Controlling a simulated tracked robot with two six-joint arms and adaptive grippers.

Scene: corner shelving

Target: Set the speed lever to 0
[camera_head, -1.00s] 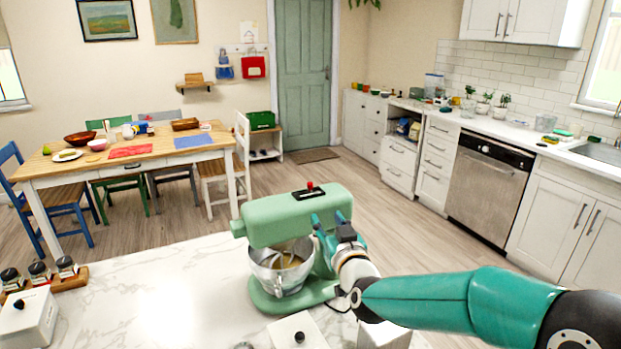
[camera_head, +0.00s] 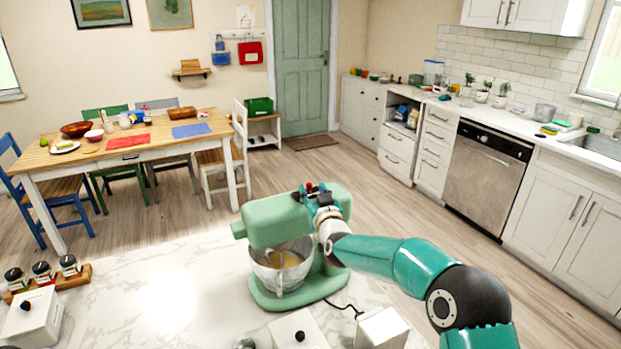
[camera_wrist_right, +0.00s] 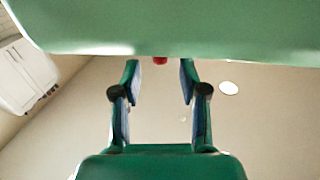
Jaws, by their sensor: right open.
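A green stand mixer (camera_head: 290,217) stands on the marble counter, with a steel bowl (camera_head: 280,270) under its head. The red knob of the speed lever (camera_head: 309,186) shows on top of the head, partly hidden by my right gripper (camera_head: 311,192). That gripper is at the top of the mixer head, around or just beside the knob. In the right wrist view, its two fingers (camera_wrist_right: 158,72) are apart, and the red knob (camera_wrist_right: 160,60) shows between the tips, partly covered by a green surface. Contact cannot be told. The lever's setting is not readable. My left gripper is not in view.
A white box with a black knob (camera_head: 297,332) and another white box (camera_head: 381,328) stand at the counter's front. A spice rack (camera_head: 72,277) and a canister (camera_head: 32,318) are at the left. The counter left of the mixer is clear.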

